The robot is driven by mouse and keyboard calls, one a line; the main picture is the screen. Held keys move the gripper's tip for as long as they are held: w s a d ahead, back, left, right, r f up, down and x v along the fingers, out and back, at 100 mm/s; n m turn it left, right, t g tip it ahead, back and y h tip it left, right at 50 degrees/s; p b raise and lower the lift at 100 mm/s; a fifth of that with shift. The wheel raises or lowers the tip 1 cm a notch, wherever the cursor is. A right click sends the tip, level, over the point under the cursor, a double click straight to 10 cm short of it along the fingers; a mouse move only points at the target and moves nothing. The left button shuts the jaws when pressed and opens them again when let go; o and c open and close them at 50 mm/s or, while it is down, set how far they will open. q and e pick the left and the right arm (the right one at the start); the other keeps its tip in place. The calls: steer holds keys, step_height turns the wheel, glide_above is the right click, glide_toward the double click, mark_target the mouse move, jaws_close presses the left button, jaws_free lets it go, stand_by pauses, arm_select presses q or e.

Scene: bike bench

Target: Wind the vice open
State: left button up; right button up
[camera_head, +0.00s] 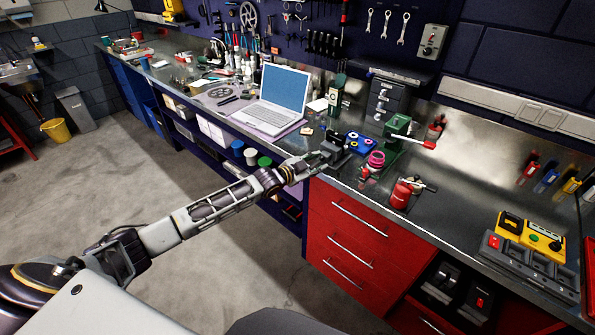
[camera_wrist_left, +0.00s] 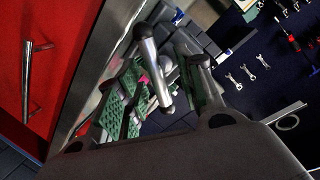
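In the left wrist view a silver bar (camera_wrist_left: 152,68) with dark rounded ends crosses the picture between my left fingers (camera_wrist_left: 163,62). The fingers look spread, with green textured surfaces on either side of the bar. I cannot tell whether they touch it, nor whether it belongs to the vice. My right gripper is out of view.
A laptop (camera_head: 284,88) lies left of the gripper. A red drawer cabinet (camera_head: 345,228) is below. The steel bench top farther right has free room.

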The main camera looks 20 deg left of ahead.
arm_select(q)
steer(key=v, duration=1.1)
stand_by(0.6)
stand_by(0.7)
